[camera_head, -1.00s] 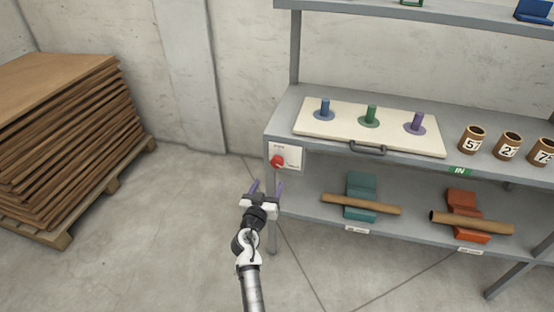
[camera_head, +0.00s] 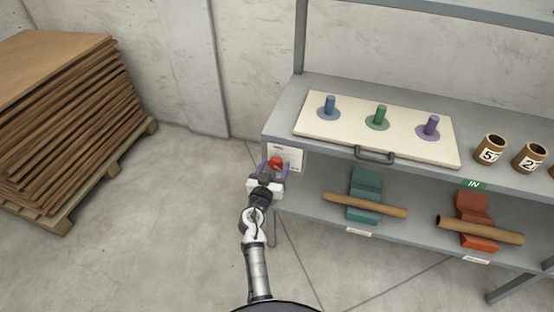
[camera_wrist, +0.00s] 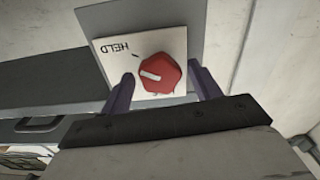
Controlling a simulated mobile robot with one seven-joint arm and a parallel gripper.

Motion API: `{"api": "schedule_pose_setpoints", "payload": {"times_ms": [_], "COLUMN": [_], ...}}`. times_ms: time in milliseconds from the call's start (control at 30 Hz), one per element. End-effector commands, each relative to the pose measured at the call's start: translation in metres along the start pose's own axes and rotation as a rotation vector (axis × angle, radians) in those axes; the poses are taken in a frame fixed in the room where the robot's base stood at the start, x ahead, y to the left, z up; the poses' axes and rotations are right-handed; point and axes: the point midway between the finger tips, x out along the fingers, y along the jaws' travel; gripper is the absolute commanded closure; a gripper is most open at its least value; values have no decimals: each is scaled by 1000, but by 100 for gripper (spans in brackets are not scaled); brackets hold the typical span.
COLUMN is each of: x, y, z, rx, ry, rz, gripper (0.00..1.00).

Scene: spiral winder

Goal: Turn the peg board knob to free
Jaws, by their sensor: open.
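The red knob (camera_head: 275,162) sits on a white plate (camera_head: 293,157) at the left front corner of the shelf unit. In the wrist view the red knob (camera_wrist: 160,74) has a white pointer mark aimed to the left, and the white plate (camera_wrist: 111,48) carries the word HELD near its left side. My gripper (camera_head: 272,170) is open in front of the knob. In the wrist view the two purple fingers of my gripper (camera_wrist: 163,88) stand on either side of the knob's lower part, with visible gaps. The lower lettering on the plate is mostly hidden.
The cream peg board (camera_head: 345,128) with blue, green and purple pegs lies on the shelf, with a dark handle (camera_head: 375,155) at its front. Brown numbered cups (camera_head: 490,150) stand to the right. Tubes on teal and orange cradles lie below. A board stack (camera_head: 70,110) stands left; floor between is clear.

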Motion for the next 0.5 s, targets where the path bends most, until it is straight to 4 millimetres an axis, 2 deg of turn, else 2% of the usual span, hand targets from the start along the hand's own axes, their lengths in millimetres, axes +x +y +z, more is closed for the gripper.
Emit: {"api": "schedule_pose_setpoints", "payload": {"times_ms": [400, 500], "x": [-1, -1], "y": [0, 0], "z": [0, 0], "rx": [0, 0], "ry": [0, 0], "rz": [0, 0], "gripper": [38, 51]}}
